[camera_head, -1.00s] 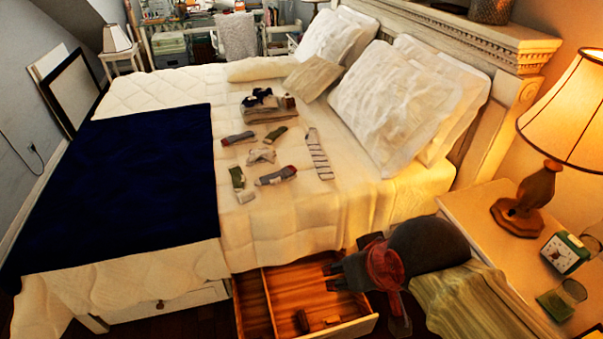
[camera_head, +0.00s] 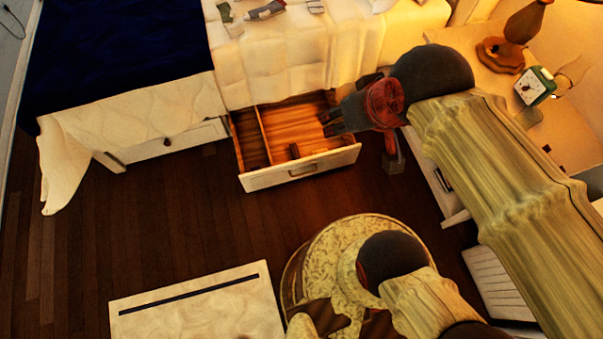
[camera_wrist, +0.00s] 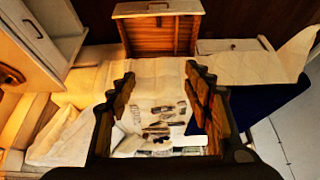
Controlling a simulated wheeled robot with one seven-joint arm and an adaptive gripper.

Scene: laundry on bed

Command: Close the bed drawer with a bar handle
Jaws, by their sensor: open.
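The bed drawer (camera_head: 258,179) stands pulled out from under the bed, with its wooden inside showing. Its bar handle (camera_head: 303,169) is on the white front panel; the handle also shows in the wrist view (camera_wrist: 158,6). My gripper (camera_head: 326,124) is open and empty, over the right part of the drawer in the head view. In the wrist view its fingers (camera_wrist: 157,78) are spread apart, with the drawer beyond them at the top. They do not appear to touch the handle.
A shut drawer with a round knob (camera_head: 167,142) is left of the open one. A nightstand (camera_head: 565,135) with a lamp (camera_head: 515,45) and clock (camera_head: 535,86) stands at the right. The wood floor (camera_head: 190,220) before the drawer is clear.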

